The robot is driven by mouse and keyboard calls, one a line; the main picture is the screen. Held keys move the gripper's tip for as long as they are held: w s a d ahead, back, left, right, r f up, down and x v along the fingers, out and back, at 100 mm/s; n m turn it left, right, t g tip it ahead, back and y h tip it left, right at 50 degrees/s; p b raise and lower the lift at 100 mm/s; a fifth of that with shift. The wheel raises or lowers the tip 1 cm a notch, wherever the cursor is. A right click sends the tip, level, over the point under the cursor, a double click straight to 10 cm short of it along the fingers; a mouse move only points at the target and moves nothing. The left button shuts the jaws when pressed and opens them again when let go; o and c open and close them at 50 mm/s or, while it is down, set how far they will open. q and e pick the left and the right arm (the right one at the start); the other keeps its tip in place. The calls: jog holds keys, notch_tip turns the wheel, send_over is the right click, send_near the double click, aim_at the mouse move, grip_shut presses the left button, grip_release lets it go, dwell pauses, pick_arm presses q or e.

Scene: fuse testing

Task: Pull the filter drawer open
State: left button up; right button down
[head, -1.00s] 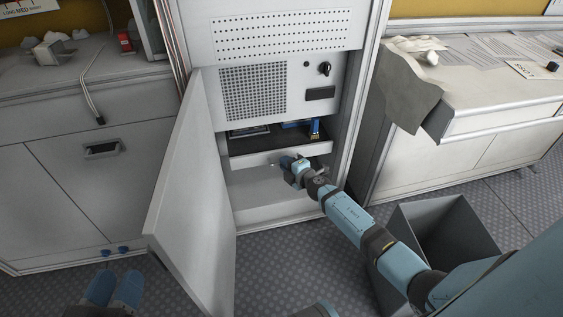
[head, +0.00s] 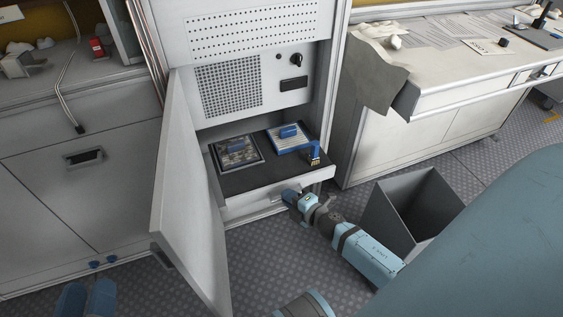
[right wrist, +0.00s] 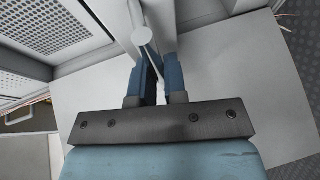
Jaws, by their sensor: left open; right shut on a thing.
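The filter drawer (head: 262,178) is pulled out from the tall cabinet, its dark tray showing. My right gripper (head: 288,197) is shut on the drawer's handle at the front; in the right wrist view the handle (right wrist: 142,36) is a white bar between the fingers (right wrist: 158,70). The fingers hide part of the handle. My left gripper (head: 86,290) is open and empty at the bottom left, away from the drawer.
The cabinet door (head: 185,205) stands open left of the drawer. A blue and yellow item (head: 314,153) stands at the tray's right edge. A grey bin (head: 400,225) is on the floor near my right arm. Counters flank the cabinet.

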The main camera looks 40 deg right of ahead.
pick_arm(q)
jog(key=shift+f, duration=0.15)
pick_arm(e)
jog(key=shift+s+a, duration=0.2)
jog(key=shift+s, duration=0.55)
jog(key=shift+s+a, duration=0.15)
jog(key=shift+s, duration=0.6)
jog(key=c, duration=1.2)
grip_release()
jog(key=shift+s, duration=0.1)
pick_arm(q)
notch_tip(320, 180, up, 3)
jog(key=shift+s+a+r+t+p, duration=0.15)
jog(key=shift+t+p, duration=0.55)
jog(key=shift+p, duration=0.45)
pick_arm(e)
jog(key=v, duration=1.3)
jog(key=shift+s+r, duration=0.1)
jog(key=shift+s, duration=0.2)
pick_arm(q)
jog(key=shift+a+r, duration=0.1)
jog(key=shift+r, duration=0.15)
